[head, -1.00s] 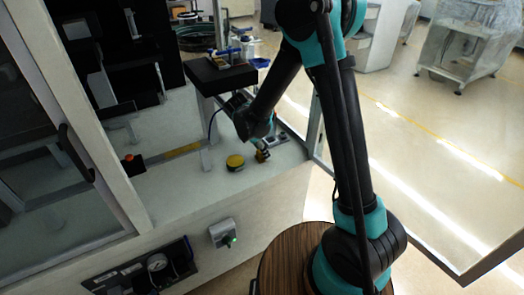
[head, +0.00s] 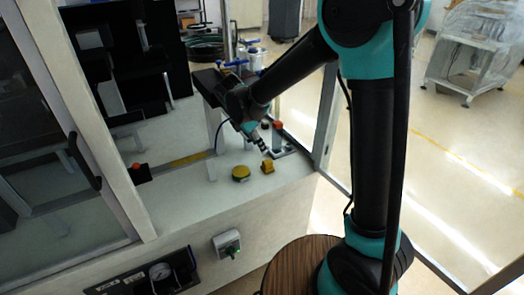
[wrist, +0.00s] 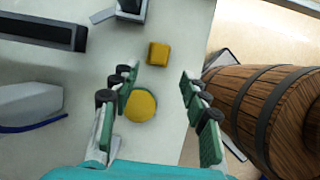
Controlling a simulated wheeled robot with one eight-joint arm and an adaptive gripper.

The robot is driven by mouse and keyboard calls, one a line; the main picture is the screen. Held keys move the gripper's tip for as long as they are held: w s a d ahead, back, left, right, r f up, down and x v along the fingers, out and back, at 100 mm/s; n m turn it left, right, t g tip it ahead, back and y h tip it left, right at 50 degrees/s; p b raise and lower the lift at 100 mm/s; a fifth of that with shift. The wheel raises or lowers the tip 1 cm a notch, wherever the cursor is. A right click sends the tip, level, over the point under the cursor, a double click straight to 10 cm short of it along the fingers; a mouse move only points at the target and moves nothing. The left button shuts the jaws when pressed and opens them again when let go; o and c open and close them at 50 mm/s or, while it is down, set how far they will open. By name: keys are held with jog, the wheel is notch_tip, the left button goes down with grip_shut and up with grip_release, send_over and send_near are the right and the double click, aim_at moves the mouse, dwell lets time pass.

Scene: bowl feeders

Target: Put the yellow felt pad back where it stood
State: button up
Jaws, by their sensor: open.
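Two yellow things are on the pale bench top: a small squarish block (head: 267,166) and, left of it, a round pad with a darker side (head: 241,173). By looks alone I cannot tell which is the felt pad. In the wrist view the block (wrist: 158,54) lies just beyond my fingertips, and the round one (wrist: 140,106) shows between my fingers, nearer the left finger. My gripper (wrist: 160,76) is open and empty, with its fingers spread wide. In the head view my gripper (head: 261,146) is tilted above and behind the block, apart from it.
A red-topped part on a metal plate (head: 286,143) stands right of my gripper. A dark raised platform (head: 207,82) stands behind it on the left. The bench front (head: 253,211) ends close before the yellow things. A glass door frame (head: 325,115) bounds the right side.

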jog(key=s+d+m+y, duration=0.1)
jog(key=s+d+m, duration=0.2)
jog(key=d+m, duration=0.35)
jog(key=s+d+m+y, duration=0.15)
jog(key=d+m, duration=0.25)
jog(key=d, duration=0.6)
jog(key=s+d+f+m, duration=0.2)
jog(key=s+d+m, duration=0.3)
jog(key=s+m, duration=0.1)
jog(key=s+d+f+m+t+y, duration=0.1)
jog(key=s+d+f+m, duration=0.1)
jog(key=s+d+m, duration=0.3)
jog(key=s+m, duration=0.1)
jog(key=m, duration=0.2)
jog(key=shift+s+d+f+t, duration=0.2)
jog(key=shift+d+f+t, duration=0.1)
jog(key=shift+d, duration=0.05)
jog(key=shift+c, duration=0.4)
